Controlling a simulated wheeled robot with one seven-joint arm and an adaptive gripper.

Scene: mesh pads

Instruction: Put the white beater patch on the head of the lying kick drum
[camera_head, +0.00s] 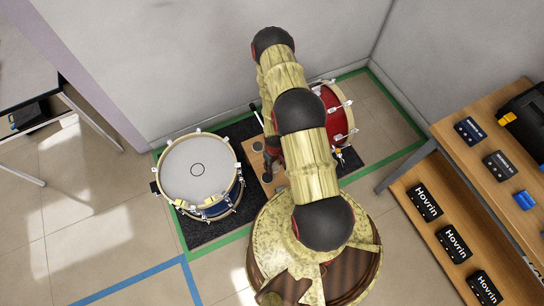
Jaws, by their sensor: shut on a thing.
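A drum lies on its side at left with its white head (185,182) facing up and a thin dark ring drawn at the middle of the head. Its shell (222,206) is blue. My gripper (272,158) is partly hidden behind my arm, low over a wooden board (254,158), to the right of the drum and apart from it. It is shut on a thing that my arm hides. I cannot make out the white beater patch in this view; the drum head looks bare.
The board carries round grey discs (267,178). A red drum (338,112) stands partly behind my arm. A black mat (207,232) with green tape lies beneath. A wooden shelf (430,170) with boxes stands at right, a table (30,75) at left. Floor at lower left is clear.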

